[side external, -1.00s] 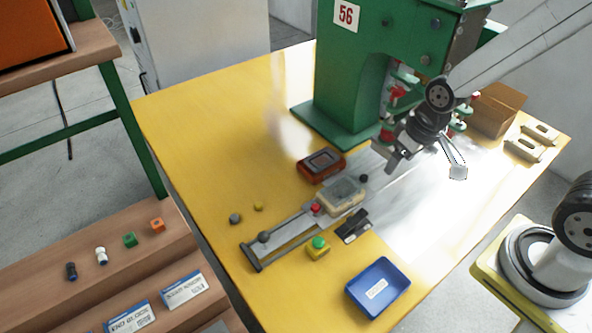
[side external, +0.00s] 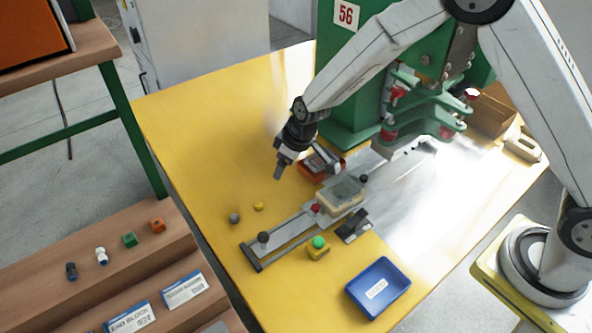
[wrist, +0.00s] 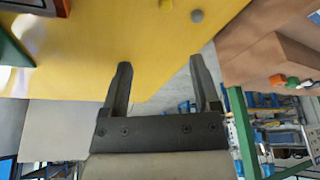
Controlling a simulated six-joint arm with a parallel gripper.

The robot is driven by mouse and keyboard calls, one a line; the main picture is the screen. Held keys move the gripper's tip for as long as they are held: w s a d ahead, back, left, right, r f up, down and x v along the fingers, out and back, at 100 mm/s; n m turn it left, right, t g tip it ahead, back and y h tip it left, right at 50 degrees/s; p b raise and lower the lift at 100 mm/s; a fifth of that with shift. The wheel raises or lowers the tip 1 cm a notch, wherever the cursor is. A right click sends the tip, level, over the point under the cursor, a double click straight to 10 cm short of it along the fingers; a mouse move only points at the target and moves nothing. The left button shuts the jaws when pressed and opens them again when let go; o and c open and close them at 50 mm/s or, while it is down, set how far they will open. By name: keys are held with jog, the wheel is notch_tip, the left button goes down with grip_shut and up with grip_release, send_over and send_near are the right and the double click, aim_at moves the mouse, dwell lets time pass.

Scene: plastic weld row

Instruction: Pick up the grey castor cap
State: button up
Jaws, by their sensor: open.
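The grey castor cap (side external: 235,217) is a small round piece lying on the yellow table, near its left edge. It also shows in the wrist view at the top (wrist: 197,16), beyond my fingertips. A small yellow cap (side external: 258,206) lies just to its right. My gripper (side external: 281,172) is above the table, up and to the right of the grey cap and apart from it. In the wrist view (wrist: 158,78) the two fingers are spread with nothing between them.
A slide fixture with a clear-lidded box (side external: 342,195) stands right of the caps. A red-brown tray (side external: 334,172) sits close to my gripper. The table around the caps is clear.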

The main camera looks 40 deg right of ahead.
aim_at(234, 216)
jog(key=w+a+f+n+y, duration=0.1)
jog(key=w+a+f+n, duration=0.2)
jog(key=a+f, duration=0.7)
jog(key=shift+w, duration=0.8)
jog(key=shift+f, duration=0.15)
jog(key=shift+x, duration=1.2)
jog(key=shift+a+f, duration=0.1)
jog(key=shift+x, duration=2.55)
grip_shut()
